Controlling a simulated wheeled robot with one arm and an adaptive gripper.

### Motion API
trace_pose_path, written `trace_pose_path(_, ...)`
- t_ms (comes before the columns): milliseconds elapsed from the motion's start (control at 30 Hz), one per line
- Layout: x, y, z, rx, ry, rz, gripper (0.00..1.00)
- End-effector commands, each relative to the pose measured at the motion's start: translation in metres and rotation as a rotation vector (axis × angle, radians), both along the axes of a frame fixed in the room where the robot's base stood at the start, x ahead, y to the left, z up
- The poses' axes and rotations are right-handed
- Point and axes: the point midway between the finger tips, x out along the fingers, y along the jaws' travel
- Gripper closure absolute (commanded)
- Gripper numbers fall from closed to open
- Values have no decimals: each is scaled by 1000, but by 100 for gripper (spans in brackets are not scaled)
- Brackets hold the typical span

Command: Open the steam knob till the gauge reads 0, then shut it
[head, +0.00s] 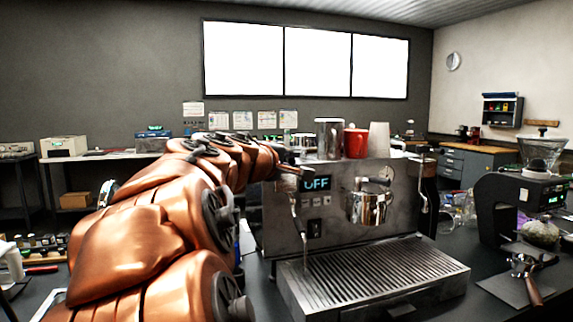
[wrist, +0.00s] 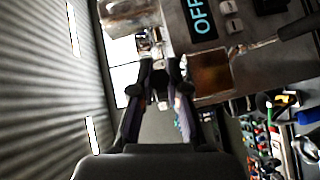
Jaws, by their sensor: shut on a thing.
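The espresso machine (head: 345,215) stands on the counter, its display (head: 316,184) reading OFF. My gripper (head: 297,171) is at the machine's upper left front corner, beside the display. In the wrist view my gripper (wrist: 161,66) has its dark fingers close together, shut on the steam knob, which is mostly hidden by them. The steam wand (head: 303,238) hangs below that corner. A small round gauge (head: 386,173) seems to sit above the group head; its reading is too small to tell. The display (wrist: 199,14) also shows in the wrist view, turned sideways.
A metal pitcher (head: 329,138), a red cup (head: 355,143) and a pale cup (head: 379,140) stand on the machine. The drip tray (head: 375,277) juts out in front. A grinder (head: 515,200) and a portafilter (head: 523,268) are at the right.

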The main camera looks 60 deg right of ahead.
Motion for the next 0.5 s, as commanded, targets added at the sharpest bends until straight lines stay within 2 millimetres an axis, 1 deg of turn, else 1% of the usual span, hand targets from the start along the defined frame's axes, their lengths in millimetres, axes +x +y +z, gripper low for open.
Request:
trace_pose_path(400,0,0,1,-1,1,-7,100)
trace_pose_path(433,0,0,1,-2,2,-6,85)
trace_pose_path(500,0,0,1,-1,2,-6,78)
